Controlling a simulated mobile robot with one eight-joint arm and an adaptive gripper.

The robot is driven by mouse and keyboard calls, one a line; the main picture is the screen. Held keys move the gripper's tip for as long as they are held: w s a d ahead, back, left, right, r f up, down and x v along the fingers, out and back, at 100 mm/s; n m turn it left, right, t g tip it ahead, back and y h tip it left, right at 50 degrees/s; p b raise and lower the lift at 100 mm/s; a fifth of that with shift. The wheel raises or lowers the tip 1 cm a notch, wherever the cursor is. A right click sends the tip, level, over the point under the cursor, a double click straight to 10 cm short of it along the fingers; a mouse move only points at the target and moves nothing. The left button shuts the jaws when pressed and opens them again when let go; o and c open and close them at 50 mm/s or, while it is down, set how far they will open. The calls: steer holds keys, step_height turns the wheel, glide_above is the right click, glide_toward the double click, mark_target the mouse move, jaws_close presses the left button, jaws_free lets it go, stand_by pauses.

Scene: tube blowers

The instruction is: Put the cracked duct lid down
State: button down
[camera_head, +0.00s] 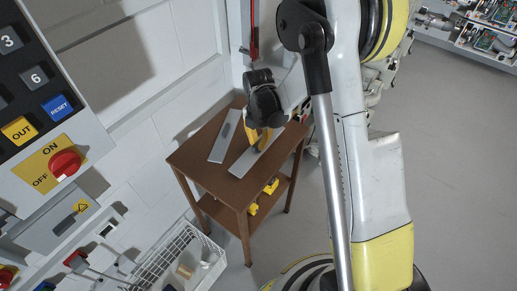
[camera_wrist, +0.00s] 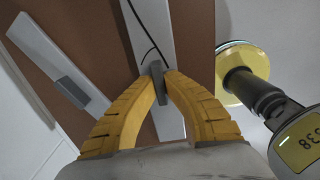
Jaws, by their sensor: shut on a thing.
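The cracked duct lid (camera_head: 243,166) is a long pale grey plate over the right part of a brown wooden table. In the wrist view the cracked lid (camera_wrist: 158,25) shows a thin dark curved crack line across its face. My gripper (camera_head: 258,143) has yellow fingers. In the wrist view my gripper (camera_wrist: 157,78) is shut on the lid's small grey upright handle. I cannot tell whether the lid touches the tabletop. A second pale lid (camera_head: 220,148) lies to its left, apart from it; in the wrist view this lid (camera_wrist: 42,52) shows a grey block handle.
The brown table (camera_head: 190,158) has bare top at its left and front, and a lower shelf with yellow items (camera_head: 270,186). A white wire basket (camera_head: 165,258) stands in front at the left. A control panel (camera_head: 45,110) fills the left edge. A white wall runs behind.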

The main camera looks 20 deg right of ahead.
step_height(320, 180, down, 3)
steer(key=shift+r+b, duration=0.2)
steer(key=shift+b, duration=0.15)
steer(key=shift+r, duration=0.15)
steer(key=c, duration=1.6)
jaws_free()
